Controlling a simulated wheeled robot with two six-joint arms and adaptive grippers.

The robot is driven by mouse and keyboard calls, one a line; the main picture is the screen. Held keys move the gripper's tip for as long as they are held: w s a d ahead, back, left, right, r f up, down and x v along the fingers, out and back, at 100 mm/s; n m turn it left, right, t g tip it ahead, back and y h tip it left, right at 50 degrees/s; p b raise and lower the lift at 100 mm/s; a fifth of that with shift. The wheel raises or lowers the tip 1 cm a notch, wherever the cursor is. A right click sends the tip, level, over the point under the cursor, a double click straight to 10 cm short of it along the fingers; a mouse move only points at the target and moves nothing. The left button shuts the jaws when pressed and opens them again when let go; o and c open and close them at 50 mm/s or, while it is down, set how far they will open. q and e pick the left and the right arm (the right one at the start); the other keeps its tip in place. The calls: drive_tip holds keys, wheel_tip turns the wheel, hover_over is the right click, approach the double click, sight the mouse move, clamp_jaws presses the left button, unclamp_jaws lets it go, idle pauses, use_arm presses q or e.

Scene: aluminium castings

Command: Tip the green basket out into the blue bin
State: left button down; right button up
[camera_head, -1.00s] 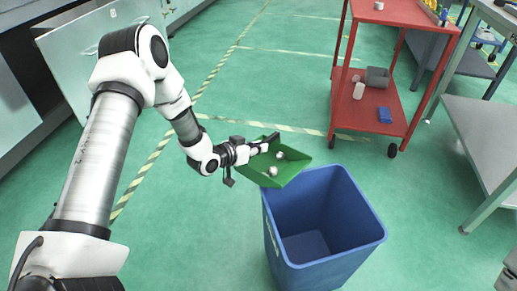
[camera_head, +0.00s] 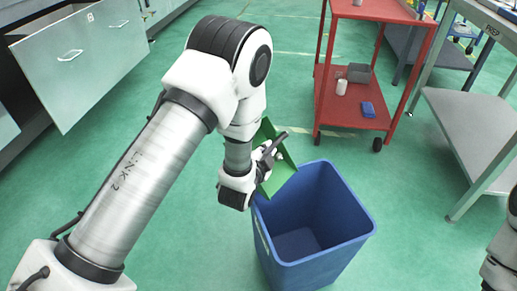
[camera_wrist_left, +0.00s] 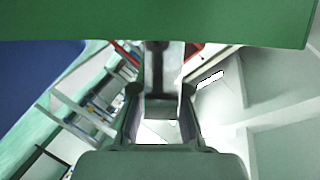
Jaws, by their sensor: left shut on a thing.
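My left gripper (camera_head: 266,157) is shut on the green basket (camera_head: 281,178) by its edge. The basket is steeply tilted, its lower end just over the left back rim of the blue bin (camera_head: 325,264). No castings can be made out in the basket; the arm and gripper hide part of it. The bin stands upright on the floor, and I see nothing lying on the part of its bottom in view. In the left wrist view the basket's green wall (camera_wrist_left: 160,22) spans the top and the bin (camera_wrist_left: 35,85) shows at the left.
A red cart (camera_head: 352,112) with a grey box (camera_head: 360,74), a white cylinder (camera_head: 342,87) and a blue item (camera_head: 368,109) stands behind the bin. A grey workbench (camera_head: 470,130) is at the right. A cabinet (camera_head: 80,60) stands at the left. Green floor is free around the bin.

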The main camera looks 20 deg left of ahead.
use_arm(q)
drive_tip(key=s+d+m+t+y+p, duration=0.1)
drive_tip(key=d+m+p, duration=0.3)
drive_tip(key=d+p, duration=0.1)
drive_tip(key=shift+s+d+r+t, duration=0.3)
drive_tip(key=shift+d+r+t, duration=0.1)
drive_tip(key=shift+d, duration=0.3)
idle(1.5)
